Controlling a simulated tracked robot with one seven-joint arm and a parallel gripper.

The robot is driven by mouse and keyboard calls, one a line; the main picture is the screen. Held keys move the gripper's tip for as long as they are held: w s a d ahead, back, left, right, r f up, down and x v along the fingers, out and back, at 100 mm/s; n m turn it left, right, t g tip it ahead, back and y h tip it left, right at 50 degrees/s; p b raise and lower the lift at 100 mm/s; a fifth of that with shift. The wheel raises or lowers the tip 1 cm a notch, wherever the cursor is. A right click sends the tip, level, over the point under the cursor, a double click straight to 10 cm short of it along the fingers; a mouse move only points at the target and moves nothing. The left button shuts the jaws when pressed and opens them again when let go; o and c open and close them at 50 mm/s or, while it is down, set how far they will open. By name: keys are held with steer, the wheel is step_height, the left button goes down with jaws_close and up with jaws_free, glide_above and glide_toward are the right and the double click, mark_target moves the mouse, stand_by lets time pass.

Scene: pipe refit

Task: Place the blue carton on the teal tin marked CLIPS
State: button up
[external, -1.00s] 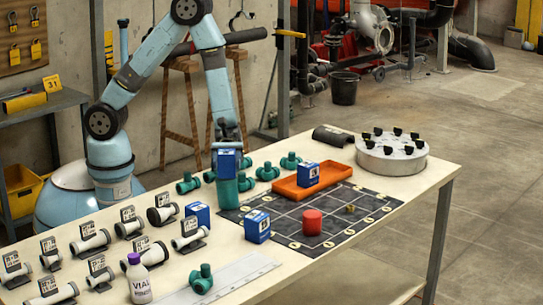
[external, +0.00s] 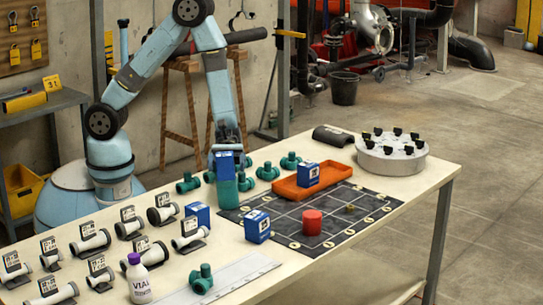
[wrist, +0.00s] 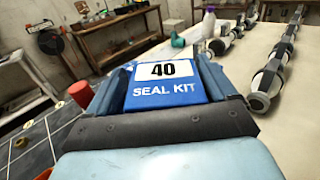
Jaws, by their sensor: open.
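A blue carton (external: 225,166) stands upright on top of a teal tin (external: 227,193) near the back of the table. No CLIPS marking is readable on the tin from here. In the wrist view the carton (wrist: 168,82) reads "40 SEAL KIT" and sits between my fingers. My gripper (external: 226,148) is open and right above the carton, with its fingers around the carton's upper part. The tin is hidden in the wrist view.
Other blue cartons stand on the table (external: 198,214), on the dark grid mat (external: 257,227) and in the orange tray (external: 308,174). A red cylinder (external: 311,222) is on the mat. Teal fittings (external: 188,182) lie close by. White pipe pieces (external: 90,240) fill the left side.

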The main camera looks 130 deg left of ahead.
steer(key=shift+r, duration=0.25)
steer(key=shift+s+a+r, duration=0.1)
steer(key=shift+s+a, duration=0.15)
steer(key=v, duration=1.1)
steer(key=s+d+r+m+g+y, duration=0.1)
steer(key=s+d+r+m+g, duration=0.45)
steer(key=d+m, duration=0.2)
steer(key=s+d+r+m+g+y, duration=0.1)
steer(key=s+d+r+m+g, duration=0.35)
steer(key=d+m+g, duration=0.35)
steer(key=s+d+r+m+t+y, duration=0.1)
steer(key=s+r+m+t+y, duration=0.5)
steer(key=s+r+m+y, duration=0.4)
step_height(320, 180, up, 2)
steer(key=shift+s+d+r+m+y, duration=0.1)
steer(key=shift+s+d+m+y, duration=0.25)
steer(key=shift+s+m, duration=0.4)
